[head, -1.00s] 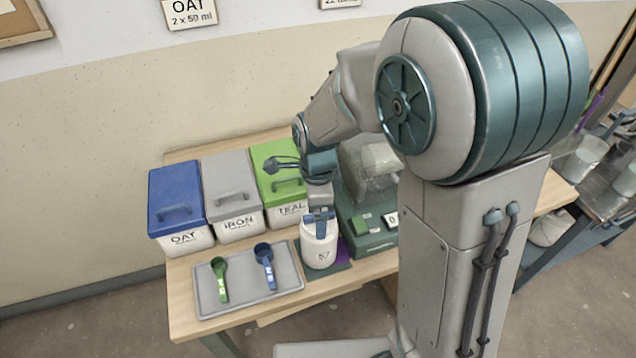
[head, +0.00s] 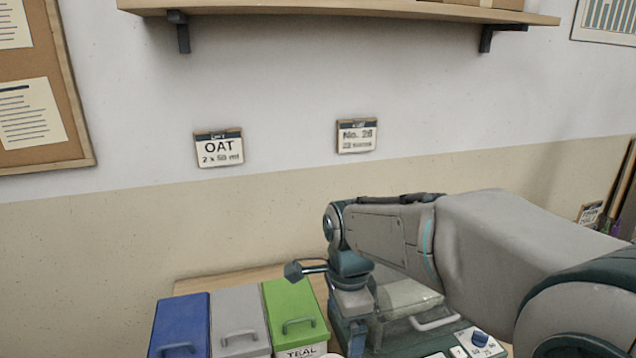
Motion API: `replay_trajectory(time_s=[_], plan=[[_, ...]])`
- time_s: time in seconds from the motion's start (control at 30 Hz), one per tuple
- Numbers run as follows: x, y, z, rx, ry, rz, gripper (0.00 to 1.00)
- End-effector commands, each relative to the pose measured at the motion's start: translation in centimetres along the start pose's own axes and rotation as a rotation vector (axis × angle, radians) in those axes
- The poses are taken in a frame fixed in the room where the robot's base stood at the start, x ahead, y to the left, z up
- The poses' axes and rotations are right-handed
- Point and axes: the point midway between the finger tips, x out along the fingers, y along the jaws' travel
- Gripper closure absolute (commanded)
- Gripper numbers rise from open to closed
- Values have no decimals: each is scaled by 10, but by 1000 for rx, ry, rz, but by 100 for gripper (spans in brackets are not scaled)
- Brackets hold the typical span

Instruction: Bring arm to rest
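My arm reaches in from the right, bent, with its end hanging down over the table. My gripper (head: 354,328) points downward at the lower middle, beside the green-lidded bin and in front of the clear-covered machine. Its fingertips are not clear enough against the teal machine to tell whether they are open or shut. No held thing is visible there.
Blue (head: 180,325), grey (head: 238,322) and green (head: 293,312) lidded bins stand left of my gripper. The clear-covered machine (head: 412,300) stands behind it. A shelf (head: 340,14) and an OAT card (head: 219,148) are on the wall. The table front is out of view.

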Motion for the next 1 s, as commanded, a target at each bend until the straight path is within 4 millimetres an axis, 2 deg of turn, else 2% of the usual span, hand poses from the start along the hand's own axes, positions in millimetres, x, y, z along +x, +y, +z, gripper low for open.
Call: replay_trajectory(time_s=[0.2,0.6,0.8,1.0], plan=[[-10,39,-30,-366,8,-74,5],[-10,108,-63,-1051,139,-157,5],[-5,129,-70,-1272,205,-156,5],[-3,134,-71,-1338,224,-151,5]])
